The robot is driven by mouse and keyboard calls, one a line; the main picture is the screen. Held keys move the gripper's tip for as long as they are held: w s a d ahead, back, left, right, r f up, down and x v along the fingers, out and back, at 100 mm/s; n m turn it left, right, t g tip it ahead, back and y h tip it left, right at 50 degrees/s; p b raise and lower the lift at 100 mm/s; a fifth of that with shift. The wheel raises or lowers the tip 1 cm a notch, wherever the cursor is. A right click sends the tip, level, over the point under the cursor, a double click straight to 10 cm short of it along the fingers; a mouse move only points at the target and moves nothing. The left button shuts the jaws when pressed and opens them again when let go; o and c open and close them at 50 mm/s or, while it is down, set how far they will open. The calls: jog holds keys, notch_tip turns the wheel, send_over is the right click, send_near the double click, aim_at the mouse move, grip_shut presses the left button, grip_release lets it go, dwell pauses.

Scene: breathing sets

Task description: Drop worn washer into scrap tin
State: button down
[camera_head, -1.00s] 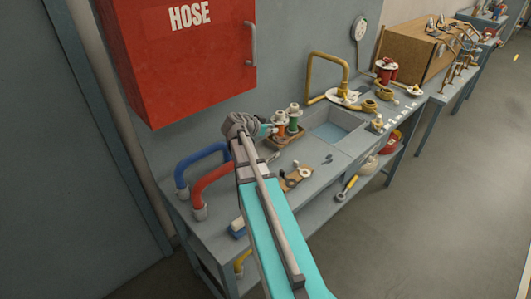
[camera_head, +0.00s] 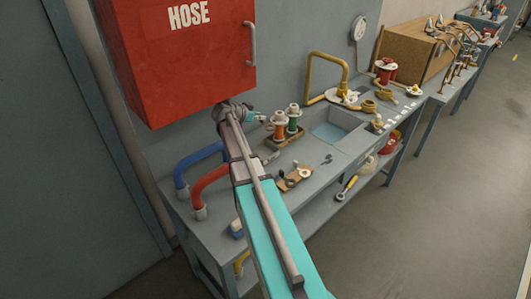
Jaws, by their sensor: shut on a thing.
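I cannot tell which container is the scrap tin.
A red hose cabinet (camera_head: 180,60) hangs close above my gripper. Blue (camera_head: 197,158) and red (camera_head: 208,182) bent pipes rise at the bench's left end. Two spools (camera_head: 286,122) stand in a wooden holder. A sink basin (camera_head: 331,132) and yellow pipe (camera_head: 329,70) lie beyond.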

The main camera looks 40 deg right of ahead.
jog(key=shift+f, duration=0.1)
jog(key=shift+f+b, duration=2.9)
jog(key=shift+b, duration=0.05)
jog(key=shift+c, duration=2.1)
grip_release()
jog(key=shift+s, duration=0.15)
